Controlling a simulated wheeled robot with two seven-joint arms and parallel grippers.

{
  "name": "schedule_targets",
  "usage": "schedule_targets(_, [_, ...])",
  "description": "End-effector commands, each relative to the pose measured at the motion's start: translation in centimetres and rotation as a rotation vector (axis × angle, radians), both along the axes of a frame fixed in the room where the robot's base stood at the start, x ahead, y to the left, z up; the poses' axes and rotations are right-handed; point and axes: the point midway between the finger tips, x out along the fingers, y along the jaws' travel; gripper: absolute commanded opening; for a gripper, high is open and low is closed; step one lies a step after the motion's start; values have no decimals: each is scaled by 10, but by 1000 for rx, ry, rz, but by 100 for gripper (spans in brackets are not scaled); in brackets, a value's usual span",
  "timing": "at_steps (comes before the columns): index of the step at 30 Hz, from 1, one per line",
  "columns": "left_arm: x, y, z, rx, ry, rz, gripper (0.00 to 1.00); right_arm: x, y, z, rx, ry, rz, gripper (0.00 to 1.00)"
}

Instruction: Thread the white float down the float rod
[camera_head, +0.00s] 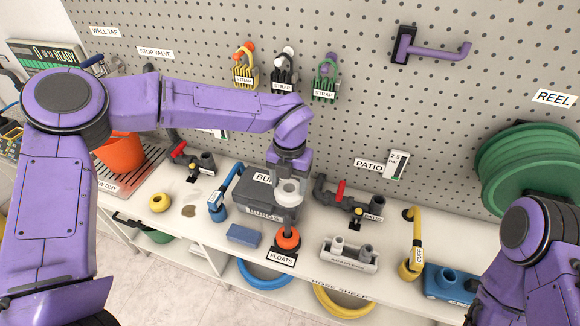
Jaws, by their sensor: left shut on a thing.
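My left gripper (290,176) points down over the bench and is shut on the white float (291,190), a small ring. The dark float rod (286,216) stands upright below it on a black base labelled FLOATS (281,257). An orange float (288,238) sits low around the rod. The white float is over the upper part of the rod in the picture; the gripper and float hide the rod's tip, so I cannot tell whether the rod is inside the ring. A yellow float (159,202) lies on the bench to the left. My right gripper is out of view.
A dark grey box (258,190) stands behind the rod. A blue block (243,236) lies to the left and a grey tray (348,258) to the right. Pipework with a red valve (340,190) is behind right. The pegboard (350,80) rises behind.

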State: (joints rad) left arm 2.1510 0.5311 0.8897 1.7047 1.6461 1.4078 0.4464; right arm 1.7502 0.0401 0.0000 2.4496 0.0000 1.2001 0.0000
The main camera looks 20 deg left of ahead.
Motion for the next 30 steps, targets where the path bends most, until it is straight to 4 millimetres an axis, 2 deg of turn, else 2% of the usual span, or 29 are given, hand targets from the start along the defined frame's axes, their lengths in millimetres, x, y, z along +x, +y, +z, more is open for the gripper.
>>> schedule_targets(12, [0,9,2,0,2,32,30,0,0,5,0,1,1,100])
schedule_targets(24, [0,7,-47,0,3,27,30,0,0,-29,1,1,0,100])
schedule_targets(30, [0,7,-57,0,2,26,30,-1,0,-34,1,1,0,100])
